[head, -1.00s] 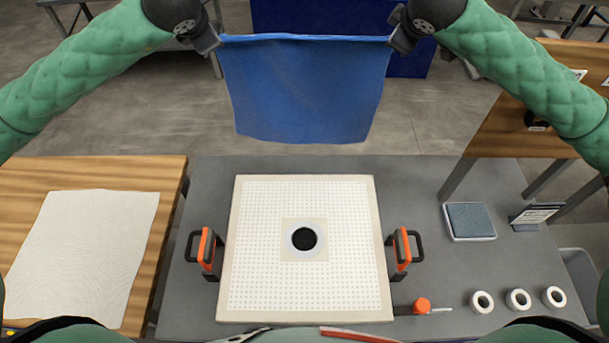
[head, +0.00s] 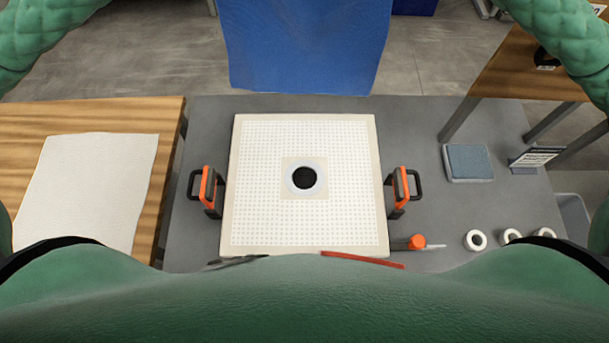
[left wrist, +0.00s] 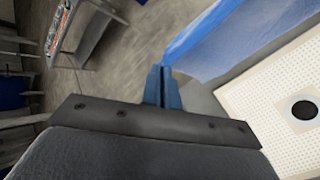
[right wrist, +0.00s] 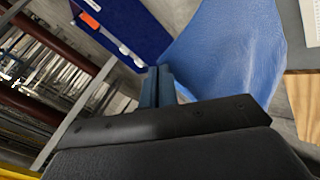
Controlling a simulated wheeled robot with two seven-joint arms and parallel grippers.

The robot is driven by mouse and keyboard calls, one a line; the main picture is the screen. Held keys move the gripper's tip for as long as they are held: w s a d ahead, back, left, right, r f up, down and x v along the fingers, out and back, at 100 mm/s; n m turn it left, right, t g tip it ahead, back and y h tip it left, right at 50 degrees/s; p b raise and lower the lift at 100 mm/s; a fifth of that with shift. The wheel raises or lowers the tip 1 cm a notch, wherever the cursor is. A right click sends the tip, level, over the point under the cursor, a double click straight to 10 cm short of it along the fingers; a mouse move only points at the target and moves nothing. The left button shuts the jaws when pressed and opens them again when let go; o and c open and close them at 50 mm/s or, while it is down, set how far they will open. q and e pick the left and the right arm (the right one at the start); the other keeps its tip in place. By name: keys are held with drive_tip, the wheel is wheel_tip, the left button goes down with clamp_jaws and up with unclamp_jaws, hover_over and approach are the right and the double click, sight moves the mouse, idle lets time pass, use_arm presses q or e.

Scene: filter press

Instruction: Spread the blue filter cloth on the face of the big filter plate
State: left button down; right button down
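The blue filter cloth (head: 305,45) hangs beyond the far edge of the grey table, its lower edge in view and its top cut off in the head view. The big filter plate (head: 260,215) lies flat, white and dotted, with a dark round hole at its centre. My left gripper (left wrist: 163,72) is shut on one upper corner of the cloth (left wrist: 225,40). My right gripper (right wrist: 157,72) is shut on the other upper corner of the cloth (right wrist: 235,50). Both grippers are out of the head view. The plate face is bare.
Orange-and-black handles (head: 207,190) (head: 402,190) stand at the plate's sides. A white cloth (head: 88,190) lies on the wooden table at left. A blue-grey pad (head: 468,162), a small sign (head: 537,157), white rings (head: 475,240) and an orange-capped tool (head: 417,242) are at right.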

use_arm(q)
drive_tip(key=shift+w, duration=0.1)
use_arm(e)
drive_tip(key=shift+w, duration=0.1)
idle(0.7)
